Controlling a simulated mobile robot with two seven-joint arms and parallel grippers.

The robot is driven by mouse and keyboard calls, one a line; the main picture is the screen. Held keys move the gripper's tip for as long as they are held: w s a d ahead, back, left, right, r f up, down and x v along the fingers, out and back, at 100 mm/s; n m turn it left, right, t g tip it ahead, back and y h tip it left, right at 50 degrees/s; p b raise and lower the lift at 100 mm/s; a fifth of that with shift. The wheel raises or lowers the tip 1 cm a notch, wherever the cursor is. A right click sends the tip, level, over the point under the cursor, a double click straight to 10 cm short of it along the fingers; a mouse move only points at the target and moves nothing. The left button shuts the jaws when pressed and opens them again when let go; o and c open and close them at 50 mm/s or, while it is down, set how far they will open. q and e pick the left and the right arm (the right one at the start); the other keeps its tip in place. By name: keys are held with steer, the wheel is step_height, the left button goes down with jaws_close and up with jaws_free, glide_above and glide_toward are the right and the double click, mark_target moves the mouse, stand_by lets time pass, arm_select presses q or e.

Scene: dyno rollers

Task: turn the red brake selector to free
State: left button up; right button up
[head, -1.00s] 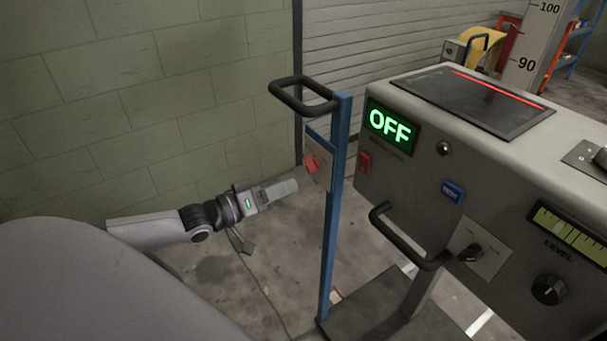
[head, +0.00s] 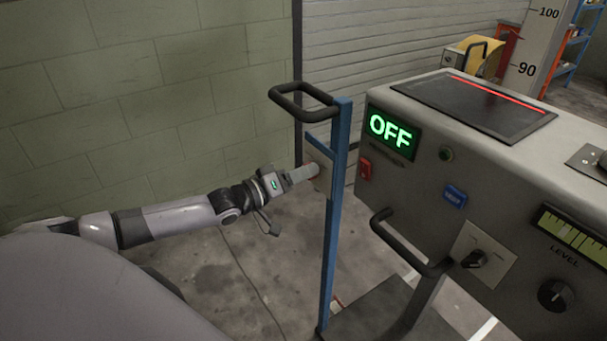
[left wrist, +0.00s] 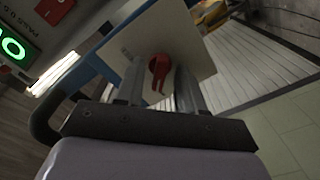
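The red brake selector (left wrist: 159,68) is a small red knob on a pale plate (left wrist: 185,40), seen in the left wrist view. My left gripper (head: 308,173) reaches the plate from the left. In the left wrist view its two fingers (left wrist: 157,80) stand apart, one on each side of the selector, with gaps visible beside it. Whether the fingertips touch the plate cannot be told. My right gripper is not in view.
A black handle (head: 302,102) tops the post. The grey console (head: 430,195) to the right has a green OFF display (head: 391,131), knobs and another black handle (head: 400,245). A block wall (head: 130,100) stands behind my left arm. A cable lies on the floor.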

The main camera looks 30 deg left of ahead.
arm_select(q)
steer(key=shift+c, duration=0.3)
jaws_close()
steer(key=shift+m, duration=0.3)
steer(key=shift+d+m+p, duration=0.15)
steer(key=shift+m+p, duration=0.9)
steer(key=shift+m, duration=7.65)
